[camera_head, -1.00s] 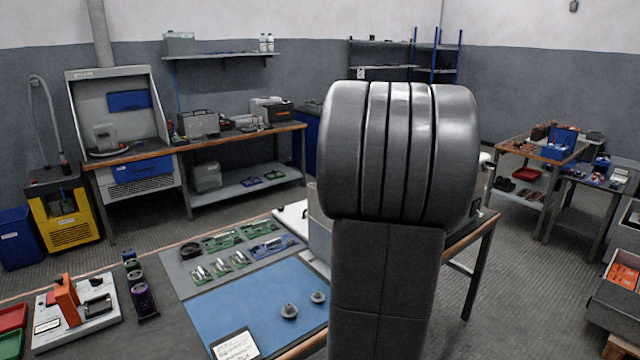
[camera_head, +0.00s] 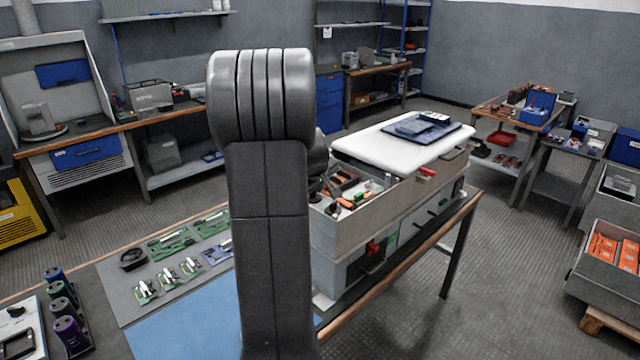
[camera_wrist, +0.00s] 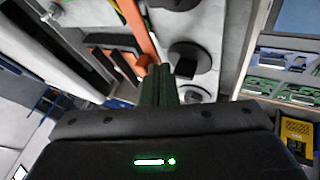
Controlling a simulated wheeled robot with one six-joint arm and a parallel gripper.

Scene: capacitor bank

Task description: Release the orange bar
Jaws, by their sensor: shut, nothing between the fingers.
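In the wrist view an orange bar (camera_wrist: 136,25) runs from the top edge down to the tips of my gripper (camera_wrist: 160,78). It lies beside dark slots and round grey posts inside an open unit. My gripper is shut, with its two dark fingers together and nothing between them. The tips are at the bar's near end; whether they touch it I cannot tell. In the head view the open grey unit (camera_head: 345,239) stands on the bench, with small orange parts inside. My own arm hides the gripper there.
A white lid (camera_head: 385,148) with a dark blue tray lies over the unit's far part. Green circuit boards (camera_head: 172,243) and a blue mat (camera_head: 190,325) are left of my arm. Purple and green cylinders (camera_head: 68,335) stand at the front left.

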